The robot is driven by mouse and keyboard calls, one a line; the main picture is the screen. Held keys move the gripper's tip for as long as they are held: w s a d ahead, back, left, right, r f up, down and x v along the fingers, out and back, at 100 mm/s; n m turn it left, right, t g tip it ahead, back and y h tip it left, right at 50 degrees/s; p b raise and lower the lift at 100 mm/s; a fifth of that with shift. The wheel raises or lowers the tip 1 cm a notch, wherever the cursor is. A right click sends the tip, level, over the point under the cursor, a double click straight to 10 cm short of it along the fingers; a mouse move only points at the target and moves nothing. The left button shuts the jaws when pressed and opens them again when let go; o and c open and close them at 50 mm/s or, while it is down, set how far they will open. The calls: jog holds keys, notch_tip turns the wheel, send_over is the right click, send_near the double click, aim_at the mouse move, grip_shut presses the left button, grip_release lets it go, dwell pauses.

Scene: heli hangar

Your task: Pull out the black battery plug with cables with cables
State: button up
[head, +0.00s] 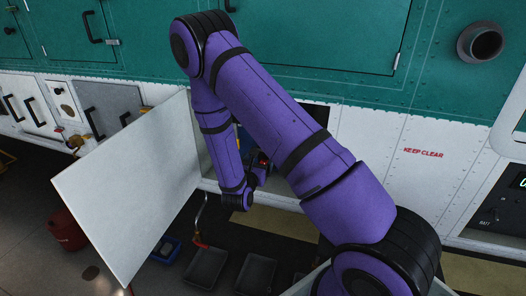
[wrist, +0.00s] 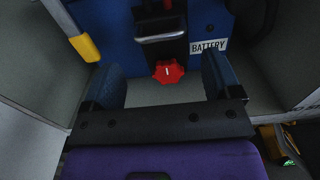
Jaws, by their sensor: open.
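The black battery plug (wrist: 160,38) is on a blue battery face (wrist: 112,22) in the wrist view. It has a metal bar handle (wrist: 160,38) and a red star-shaped knob (wrist: 168,72) below. My gripper (wrist: 162,68) is open, with one finger on each side of the knob and nothing held between them. I cannot tell whether either finger touches anything. In the head view a small red spot (head: 263,160) shows beside my wrist in the compartment, but my arm hides most of the battery. The cables are not clear.
A "BATTERY" label (wrist: 208,46) is right of the plug. A yellow-ended bar (wrist: 85,47) is at left. The open white door (head: 130,190) stands left of my arm. Black trays (head: 205,268), a blue tray (head: 165,250) and a red bucket (head: 68,230) are on the floor.

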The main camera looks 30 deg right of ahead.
jog(key=x, duration=0.7)
jog(key=shift+d, duration=0.15)
jog(key=c, duration=1)
jog(key=shift+o, duration=0.2)
jog(key=shift+v, duration=1.65)
jog(key=o, duration=1)
jog(key=shift+s, duration=0.1)
jog(key=shift+c, duration=0.2)
jog(key=v, duration=1.1)
